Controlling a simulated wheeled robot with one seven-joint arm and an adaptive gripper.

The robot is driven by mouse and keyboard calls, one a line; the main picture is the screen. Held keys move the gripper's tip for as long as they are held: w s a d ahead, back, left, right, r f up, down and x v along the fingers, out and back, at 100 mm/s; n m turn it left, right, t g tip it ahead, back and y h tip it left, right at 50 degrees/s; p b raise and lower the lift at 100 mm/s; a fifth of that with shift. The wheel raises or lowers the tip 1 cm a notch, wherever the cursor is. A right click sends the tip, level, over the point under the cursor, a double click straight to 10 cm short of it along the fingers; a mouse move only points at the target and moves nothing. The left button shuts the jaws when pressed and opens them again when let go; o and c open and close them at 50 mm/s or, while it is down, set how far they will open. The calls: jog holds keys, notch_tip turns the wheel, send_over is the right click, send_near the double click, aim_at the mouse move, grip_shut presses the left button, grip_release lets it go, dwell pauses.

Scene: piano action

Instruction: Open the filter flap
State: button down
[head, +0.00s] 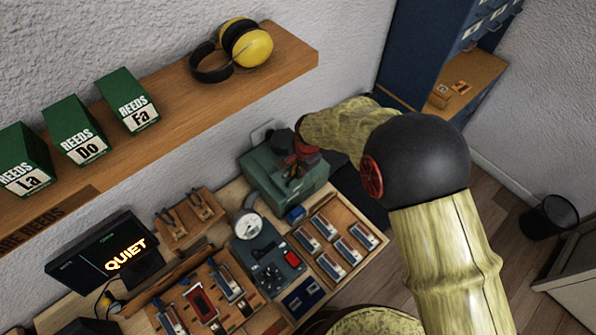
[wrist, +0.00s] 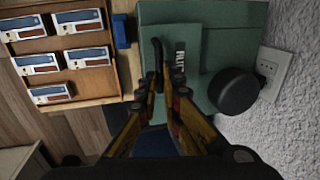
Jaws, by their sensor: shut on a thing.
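The green machine box (head: 262,178) stands at the back of the bench. In the wrist view, the filter flap (wrist: 190,62) is a raised green panel on the box, with a partly hidden white label. A dark curved handle (wrist: 158,48) rises at the flap's left side. My gripper (wrist: 160,82) is shut on this handle. The fingertips cover the handle's lower part, and whether the flap is lifted at all is hard to tell. In the head view my gripper (head: 299,162) is over the box, with its tips partly hidden.
A round black knob (wrist: 234,92) sticks out beside the flap, near a wall socket (wrist: 271,70). A wooden tray (head: 352,219) of reed blocks and a gauge panel (head: 262,252) lie on the bench. The wall shelf (head: 185,100) holds green boxes and yellow earmuffs (head: 247,44).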

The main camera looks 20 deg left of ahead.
jog(key=shift+w+a+r+g+h+p, duration=0.2)
jog(key=shift+a+r+g+h+p, duration=0.3)
jog(key=shift+p, duration=0.6)
jog(key=shift+d, duration=0.1)
jog(key=c, duration=2)
grip_release()
jog(key=shift+o, duration=0.2)
jog(key=shift+r, duration=0.1)
notch_tip(320, 180, up, 12)
jog(key=shift+s+d, duration=0.15)
jog(key=shift+d, duration=0.15)
